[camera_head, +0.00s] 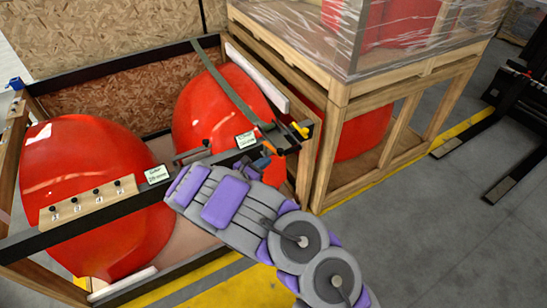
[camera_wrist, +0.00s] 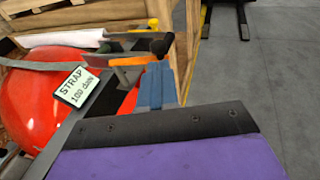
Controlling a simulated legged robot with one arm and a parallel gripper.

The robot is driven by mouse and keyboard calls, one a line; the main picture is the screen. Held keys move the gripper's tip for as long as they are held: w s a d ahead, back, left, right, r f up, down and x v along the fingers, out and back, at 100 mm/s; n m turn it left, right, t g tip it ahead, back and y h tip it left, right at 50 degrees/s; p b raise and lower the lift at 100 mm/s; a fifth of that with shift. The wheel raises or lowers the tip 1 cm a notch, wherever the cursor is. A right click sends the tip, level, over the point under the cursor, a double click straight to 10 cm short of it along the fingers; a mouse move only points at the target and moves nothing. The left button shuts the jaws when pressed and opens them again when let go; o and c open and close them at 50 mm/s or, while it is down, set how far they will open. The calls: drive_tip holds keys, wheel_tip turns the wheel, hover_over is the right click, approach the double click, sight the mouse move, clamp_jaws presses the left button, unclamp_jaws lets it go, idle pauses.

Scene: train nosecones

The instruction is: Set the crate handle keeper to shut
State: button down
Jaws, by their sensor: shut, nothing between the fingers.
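The open crate (camera_head: 75,236) holds two red nosecones, with a dark bar along its near top edge. A strap (camera_head: 235,88) runs over the right nosecone to dark strap hardware (camera_head: 280,137) at the crate's right corner. There, a yellow-tipped part (camera_head: 300,130) shows in the head view. In the wrist view I see an orange piece (camera_wrist: 133,60) and a handle with a black knob (camera_wrist: 161,44) just beyond my fingers. I cannot tell which part is the keeper or how it is set. My gripper (camera_head: 261,161), with blue fingers (camera_wrist: 157,85), is shut and empty beside this hardware; contact is unclear.
A label reading "STRAP 100 daN" (camera_wrist: 77,86) stands left of my fingers. A board with several black knobs (camera_head: 88,203) sits on the bar at left. A wrapped wooden crate (camera_head: 335,110) stands close at right. Dark forks (camera_head: 470,132) lie farther right; grey floor between is clear.

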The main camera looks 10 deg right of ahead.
sight(278, 152)
drive_tip(key=shift+b+x, duration=0.3)
drive_tip(key=shift+x, duration=2.35)
drive_tip(key=shift+w, duration=0.1)
drive_tip(key=shift+a+n+t, duration=0.3)
